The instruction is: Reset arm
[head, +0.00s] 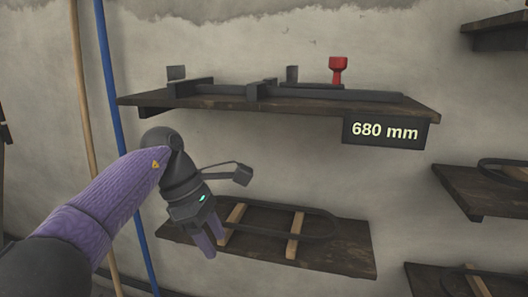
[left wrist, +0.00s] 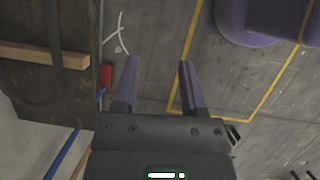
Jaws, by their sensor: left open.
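My left arm comes in from the left in the head view, in a purple sleeve. My left gripper (head: 207,240) points down in front of the lower shelf (head: 345,252), near its left part. Its two purple fingers are apart and nothing shows between them. In the left wrist view, the open fingers (left wrist: 158,85) are above a grey floor with yellow lines. My right gripper is not in view.
The upper shelf (head: 225,101) carries a dark bar clamp with a red handle (head: 338,69). A "680 mm" sign (head: 385,132) hangs from it. A dark looped frame (head: 325,222) lies on the lower shelf. A blue pole (head: 113,115) and a tan pole (head: 83,100) stand left.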

